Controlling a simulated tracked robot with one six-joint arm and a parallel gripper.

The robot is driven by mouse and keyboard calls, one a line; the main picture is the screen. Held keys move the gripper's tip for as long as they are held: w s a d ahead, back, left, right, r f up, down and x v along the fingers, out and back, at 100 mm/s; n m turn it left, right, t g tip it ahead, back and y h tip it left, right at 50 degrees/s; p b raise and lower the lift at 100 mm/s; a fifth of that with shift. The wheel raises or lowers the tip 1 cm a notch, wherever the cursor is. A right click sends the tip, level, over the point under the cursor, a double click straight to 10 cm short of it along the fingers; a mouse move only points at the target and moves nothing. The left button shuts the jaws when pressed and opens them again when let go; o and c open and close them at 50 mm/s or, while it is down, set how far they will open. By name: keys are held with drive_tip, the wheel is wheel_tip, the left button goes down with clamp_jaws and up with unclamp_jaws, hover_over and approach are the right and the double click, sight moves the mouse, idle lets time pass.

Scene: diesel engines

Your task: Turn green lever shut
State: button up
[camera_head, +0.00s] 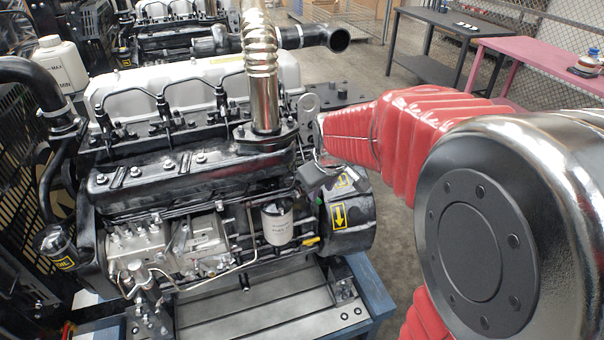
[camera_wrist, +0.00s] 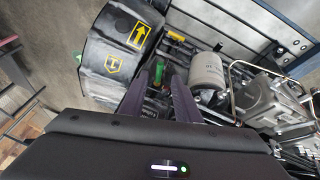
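The green lever (camera_wrist: 158,73) shows in the wrist view as a small upright strip on the engine's side, between and just beyond my fingertips. In the wrist view my gripper (camera_wrist: 160,82) has its two dark fingers apart, one on each side of the lever. I cannot tell whether a finger touches it. In the head view my gripper (camera_head: 316,176) is at the right end of the engine (camera_head: 190,185), above the black housing with yellow arrow labels.
A white filter (camera_head: 277,223) is close by the gripper; it also shows in the wrist view (camera_wrist: 206,72). A yellow handle (camera_head: 311,241) sticks out below. The black housing (camera_head: 347,220) stands beside the gripper. A shiny exhaust pipe (camera_head: 262,75) rises behind. Tables (camera_head: 520,48) stand back right.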

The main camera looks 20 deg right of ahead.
sight(318, 199)
drive_tip(key=shift+x, duration=3)
drive_tip(key=shift+c, duration=0.4)
clamp_jaws()
